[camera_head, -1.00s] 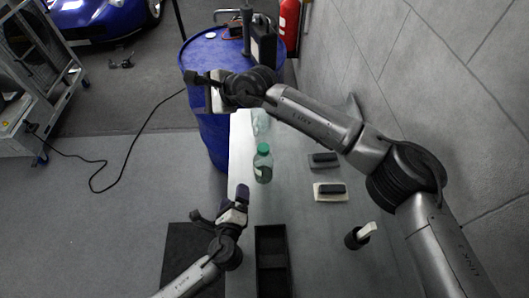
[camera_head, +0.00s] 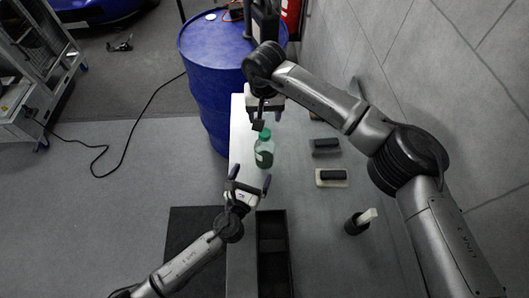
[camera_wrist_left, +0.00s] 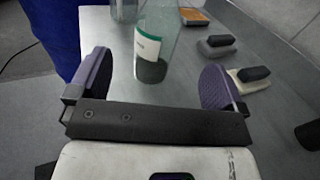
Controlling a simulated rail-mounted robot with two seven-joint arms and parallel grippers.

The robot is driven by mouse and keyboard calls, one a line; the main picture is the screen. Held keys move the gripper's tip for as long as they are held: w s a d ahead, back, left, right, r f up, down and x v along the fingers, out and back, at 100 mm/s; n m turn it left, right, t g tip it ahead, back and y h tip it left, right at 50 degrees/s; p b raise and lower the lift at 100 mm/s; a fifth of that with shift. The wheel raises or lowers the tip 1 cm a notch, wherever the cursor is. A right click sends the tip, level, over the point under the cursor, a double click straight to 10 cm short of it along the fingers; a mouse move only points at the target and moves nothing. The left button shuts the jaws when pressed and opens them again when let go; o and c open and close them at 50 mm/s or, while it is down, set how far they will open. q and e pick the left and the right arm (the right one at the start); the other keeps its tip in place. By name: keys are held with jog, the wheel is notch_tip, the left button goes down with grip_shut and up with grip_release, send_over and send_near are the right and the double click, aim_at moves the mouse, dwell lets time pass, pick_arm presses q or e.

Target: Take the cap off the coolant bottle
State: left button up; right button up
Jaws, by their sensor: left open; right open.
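The coolant bottle (camera_head: 264,156) stands upright on the grey bench, clear with a pale label and dark contents low inside. Its green cap (camera_head: 265,134) is on top. In the left wrist view the bottle (camera_wrist_left: 157,40) stands ahead between my left fingers, and its cap is out of frame. My left gripper (camera_head: 250,177) is open on the near side of the bottle, its purple-padded fingers spread and apart from it. My right gripper (camera_head: 267,119) is open, pointing down just beyond and above the cap; I cannot tell whether it touches.
A second clear container (camera_wrist_left: 124,9) stands behind the bottle. Two blocks with black tops (camera_head: 332,178) lie to the right. A black holder (camera_head: 355,225) with a pale-handled item is nearer. A black tray (camera_head: 272,262) lies in front. A blue drum (camera_head: 208,75) stands behind the bench.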

aim_at(265, 143)
pick_arm(q)
jog(key=x, duration=1.2)
